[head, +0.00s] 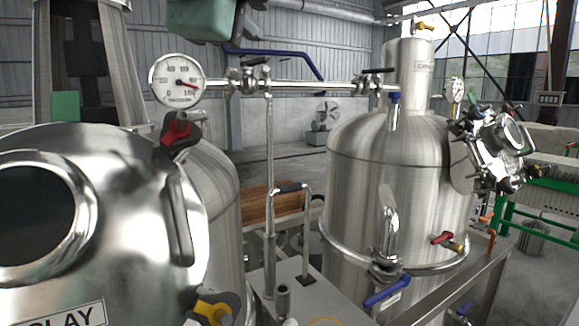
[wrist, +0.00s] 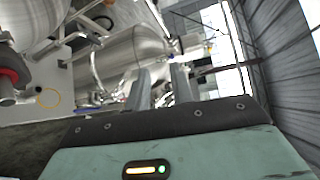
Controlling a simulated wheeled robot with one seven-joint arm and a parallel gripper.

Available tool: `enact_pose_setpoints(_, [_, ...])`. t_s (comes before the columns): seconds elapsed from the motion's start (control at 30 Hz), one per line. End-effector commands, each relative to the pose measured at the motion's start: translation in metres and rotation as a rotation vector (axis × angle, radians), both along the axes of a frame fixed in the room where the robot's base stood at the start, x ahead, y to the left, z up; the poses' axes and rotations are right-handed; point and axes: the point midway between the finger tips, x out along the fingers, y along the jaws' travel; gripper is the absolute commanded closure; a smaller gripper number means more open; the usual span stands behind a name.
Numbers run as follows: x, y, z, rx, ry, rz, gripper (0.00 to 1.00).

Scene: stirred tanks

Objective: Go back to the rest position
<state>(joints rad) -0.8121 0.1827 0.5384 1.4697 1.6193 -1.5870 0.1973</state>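My gripper (wrist: 160,76) shows in the wrist view, with its two grey fingers apart and nothing between them. The wrist view is strongly tilted, with a steel tank (wrist: 125,50) beyond the fingers to the left. In the head view, a green part at the top edge looks like part of my own arm, and the fingertips cannot be made out there. The large steel tank (head: 345,185) stands at the right centre, and a nearer steel vessel (head: 140,200) with a round opening fills the left.
A horizontal pipe (head: 320,86) with valves links the tank tops, with a round gauge (head: 177,80) at its left end. A red-handled valve (head: 176,130) and a blue lever (head: 386,291) stick out. Green railing (head: 540,212) stands at the right. Open floor (head: 275,160) shows behind.

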Motion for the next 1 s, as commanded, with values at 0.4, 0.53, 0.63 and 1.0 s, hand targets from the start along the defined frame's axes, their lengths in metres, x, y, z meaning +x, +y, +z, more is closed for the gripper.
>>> enact_pose_setpoints(0.4, [0.055,-0.01,-0.002,-0.163,-0.128,0.089,0.77])
enact_pose_setpoints(0.53, [0.081,-0.016,-0.009,-0.267,-0.173,0.146,0.77])
enact_pose_setpoints(0.63, [0.103,-0.023,-0.019,-0.376,-0.198,0.204,0.77])
enact_pose_setpoints(1.0, [0.174,-0.12,-0.181,-1.028,0.049,0.632,0.77])
